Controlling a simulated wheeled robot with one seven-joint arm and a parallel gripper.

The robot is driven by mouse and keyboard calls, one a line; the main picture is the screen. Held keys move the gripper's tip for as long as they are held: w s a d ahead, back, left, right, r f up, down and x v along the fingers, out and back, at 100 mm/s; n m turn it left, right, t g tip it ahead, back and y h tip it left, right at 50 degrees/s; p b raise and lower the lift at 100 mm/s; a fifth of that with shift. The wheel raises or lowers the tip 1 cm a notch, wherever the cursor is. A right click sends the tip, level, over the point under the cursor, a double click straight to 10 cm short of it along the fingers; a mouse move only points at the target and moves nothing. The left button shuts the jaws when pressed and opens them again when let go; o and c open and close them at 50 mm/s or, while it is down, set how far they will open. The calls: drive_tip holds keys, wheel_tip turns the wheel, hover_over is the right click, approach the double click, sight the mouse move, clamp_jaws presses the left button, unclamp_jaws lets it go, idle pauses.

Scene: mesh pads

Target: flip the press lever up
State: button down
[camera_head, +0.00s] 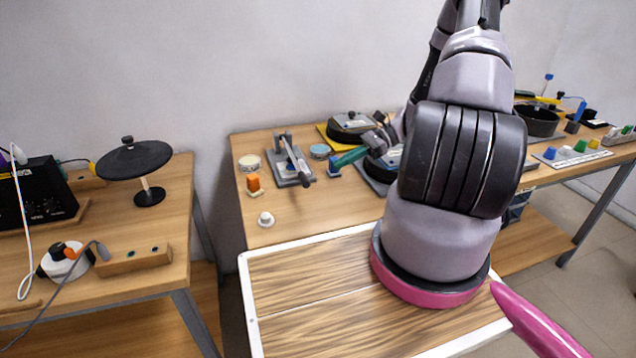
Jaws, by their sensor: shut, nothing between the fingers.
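The press (283,174) stands on the middle table, with a grey base plate and short upright posts at its back. Its lever (296,164) is a long bar slanting from the posts down toward the front, ending in a dark grip low over the plate's front edge.
A black round device (352,124) stands behind. The table's front middle is clear.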

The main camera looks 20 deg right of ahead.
drive_tip(key=shift+s+d+f+m+y, duration=0.15)
drive_tip(key=shift+f+m+y, duration=0.15)
drive_tip(key=shift+f, duration=0.4)
drive_tip(key=x, duration=1)
